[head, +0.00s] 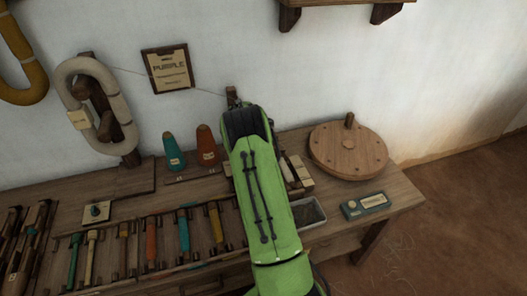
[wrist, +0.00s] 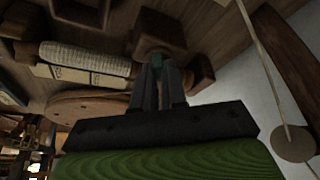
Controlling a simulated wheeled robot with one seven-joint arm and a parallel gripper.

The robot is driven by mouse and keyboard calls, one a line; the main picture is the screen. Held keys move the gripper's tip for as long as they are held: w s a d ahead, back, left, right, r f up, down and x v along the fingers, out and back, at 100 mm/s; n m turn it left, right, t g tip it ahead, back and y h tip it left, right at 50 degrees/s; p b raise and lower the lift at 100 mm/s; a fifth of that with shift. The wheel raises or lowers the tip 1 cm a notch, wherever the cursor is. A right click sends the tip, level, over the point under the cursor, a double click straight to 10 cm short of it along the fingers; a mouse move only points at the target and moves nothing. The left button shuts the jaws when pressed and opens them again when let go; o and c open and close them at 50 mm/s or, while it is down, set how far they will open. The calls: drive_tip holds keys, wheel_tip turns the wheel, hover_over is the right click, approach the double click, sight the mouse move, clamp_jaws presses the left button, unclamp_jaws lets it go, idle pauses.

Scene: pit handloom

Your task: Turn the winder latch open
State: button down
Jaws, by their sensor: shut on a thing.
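My gripper (wrist: 160,75) shows in the wrist view, its two dark fingers close together. In the head view my green arm reaches over the bench to the back and hides the gripper, the latch and most of the winder; only a wooden post (head: 232,96) shows above the arm.
On the bench (head: 405,200), a round wooden disc (head: 348,148) stands right of my arm, with a teal box (head: 365,205) and a grey tray (head: 308,213) nearer. Two cones, teal (head: 173,155) and orange (head: 207,147), stand left. Several coloured bobbins lie in front.

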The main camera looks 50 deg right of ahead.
drive_tip(key=n+t, duration=0.1)
drive_tip(key=n, duration=0.1)
drive_tip(key=n+t, duration=0.1)
drive_tip(key=n, duration=0.2)
drive_tip(key=shift+s+d+n+y+b, duration=0.1)
drive_tip(key=shift+s+n+y+b, duration=0.05)
drive_tip(key=shift+n+y+b, duration=0.2)
drive_tip(key=n, duration=0.2)
drive_tip(key=n+t+y, duration=0.1)
drive_tip(key=n, duration=0.2)
drive_tip(key=shift+d+y, duration=0.1)
drive_tip(key=shift+y, duration=0.15)
drive_tip(key=c, duration=1.2)
unclamp_jaws()
drive_tip(key=shift+s+r, duration=0.1)
drive_tip(key=shift+r, duration=0.05)
drive_tip(key=p+v, duration=0.1)
drive_tip(key=v, duration=0.4)
drive_tip(key=p+v, duration=0.2)
drive_tip(key=v, duration=0.3)
drive_tip(key=p+v, duration=0.1)
drive_tip(key=v, duration=0.4)
drive_tip(key=shift+s+r, duration=0.15)
drive_tip(key=shift+s, duration=0.2)
